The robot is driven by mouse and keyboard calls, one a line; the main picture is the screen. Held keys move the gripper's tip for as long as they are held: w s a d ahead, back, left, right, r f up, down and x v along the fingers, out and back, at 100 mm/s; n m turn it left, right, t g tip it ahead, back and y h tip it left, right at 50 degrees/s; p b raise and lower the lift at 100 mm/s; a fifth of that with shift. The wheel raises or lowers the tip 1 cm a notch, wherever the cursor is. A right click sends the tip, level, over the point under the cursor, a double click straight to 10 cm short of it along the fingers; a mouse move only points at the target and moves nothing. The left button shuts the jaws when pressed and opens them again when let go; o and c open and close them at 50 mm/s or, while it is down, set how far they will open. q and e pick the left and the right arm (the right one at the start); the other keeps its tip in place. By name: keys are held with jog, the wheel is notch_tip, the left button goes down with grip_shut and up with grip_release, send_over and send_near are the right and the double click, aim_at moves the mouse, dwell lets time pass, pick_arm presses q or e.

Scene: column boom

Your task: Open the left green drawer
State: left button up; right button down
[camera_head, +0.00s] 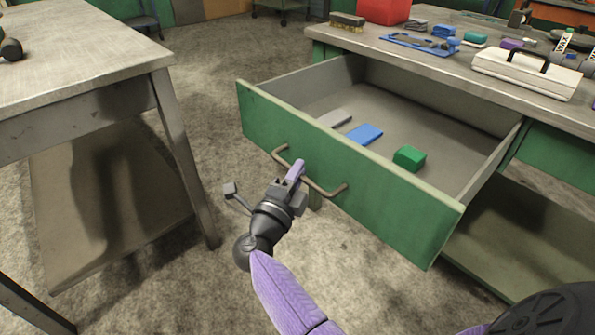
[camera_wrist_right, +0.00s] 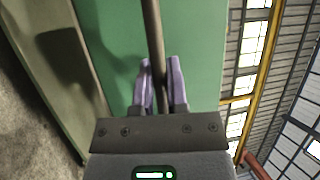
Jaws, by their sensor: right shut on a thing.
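The left green drawer (camera_head: 345,172) stands pulled well out of the workbench in the head view. In the right wrist view the purple fingers (camera_wrist_right: 161,85) are shut around the handle bar (camera_wrist_right: 153,40), with the green front (camera_wrist_right: 195,45) just beyond. My left gripper does not show.
The workbench top (camera_head: 340,37) carries a brush, a red box (camera_head: 384,10), a blue tool and a white case (camera_head: 527,73). Another table (camera_head: 80,50) stands at the left. Open floor (camera_head: 215,90) lies between them. Another green drawer front (camera_head: 560,160) is at the right.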

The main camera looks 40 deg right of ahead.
jog(key=shift+a+f, duration=0.1)
jog(key=shift+a, duration=0.1)
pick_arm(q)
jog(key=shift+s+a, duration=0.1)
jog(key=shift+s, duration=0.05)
pick_arm(e)
jog(key=c, duration=0.8)
grip_release()
jog(key=shift+o, duration=0.8)
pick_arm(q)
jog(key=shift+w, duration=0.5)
